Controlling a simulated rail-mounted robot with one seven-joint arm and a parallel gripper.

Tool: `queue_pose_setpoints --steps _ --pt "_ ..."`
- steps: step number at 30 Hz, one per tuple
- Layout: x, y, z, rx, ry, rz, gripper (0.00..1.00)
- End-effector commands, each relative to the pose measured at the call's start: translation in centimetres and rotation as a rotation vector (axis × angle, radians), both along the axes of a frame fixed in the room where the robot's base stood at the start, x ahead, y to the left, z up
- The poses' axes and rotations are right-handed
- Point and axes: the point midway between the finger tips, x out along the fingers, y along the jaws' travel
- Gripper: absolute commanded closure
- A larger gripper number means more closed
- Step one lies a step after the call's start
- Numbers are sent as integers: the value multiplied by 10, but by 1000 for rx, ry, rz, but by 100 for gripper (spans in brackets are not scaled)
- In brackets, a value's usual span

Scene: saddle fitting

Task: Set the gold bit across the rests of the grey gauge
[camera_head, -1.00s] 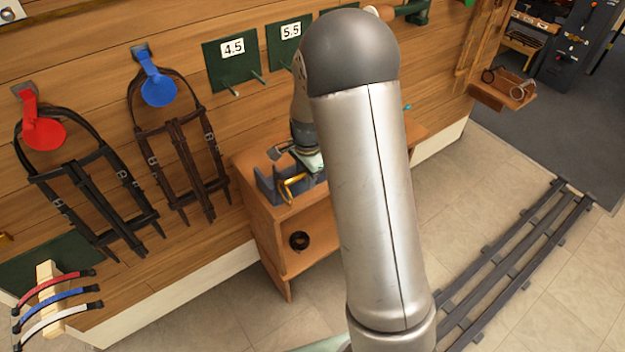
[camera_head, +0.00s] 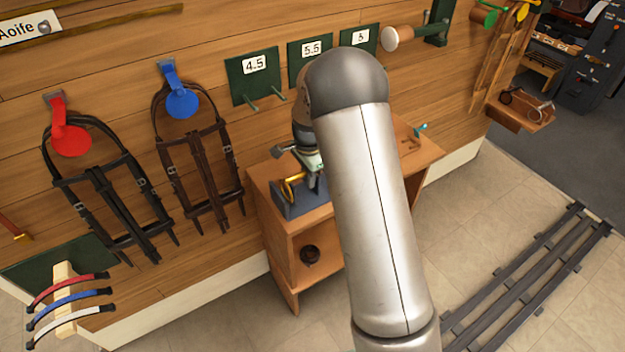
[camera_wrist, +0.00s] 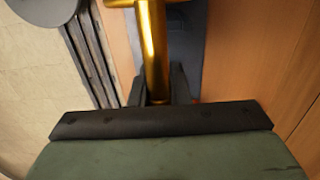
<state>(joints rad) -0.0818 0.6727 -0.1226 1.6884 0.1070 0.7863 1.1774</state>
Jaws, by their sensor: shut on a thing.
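The gold bit (camera_head: 290,188) shows in the head view at the grey gauge (camera_head: 302,206), on the wooden cabinet. In the wrist view the bit's gold bar (camera_wrist: 153,50) runs down between the two dark fingers of my gripper (camera_wrist: 160,92), with a crosspiece at the top edge. My gripper is shut on the bar. The grey gauge lies behind the bar in the wrist view (camera_wrist: 187,50). In the head view my arm hides the gauge's right part and most of the gripper. I cannot tell whether the bit touches the rests.
The wooden cabinet (camera_head: 282,232) has a dark ring (camera_head: 310,254) on its lower shelf. A small turquoise-tipped item (camera_head: 421,128) is at the cabinet top's right. Bridles (camera_head: 110,205) hang on the wall at left. Grey floor rails (camera_head: 530,280) run at right.

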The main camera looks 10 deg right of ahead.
Motion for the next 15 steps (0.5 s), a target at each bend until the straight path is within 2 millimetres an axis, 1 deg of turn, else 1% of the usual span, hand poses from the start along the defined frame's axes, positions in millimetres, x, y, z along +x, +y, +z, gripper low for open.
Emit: queue_pose_setpoints --steps 5,6,9,15 --pt "12 4 1 0 0 1 100" --pt "12 4 -5 0 0 0 100" --pt "11 4 -12 0 0 0 100" --pt "11 4 -22 0 0 0 100"
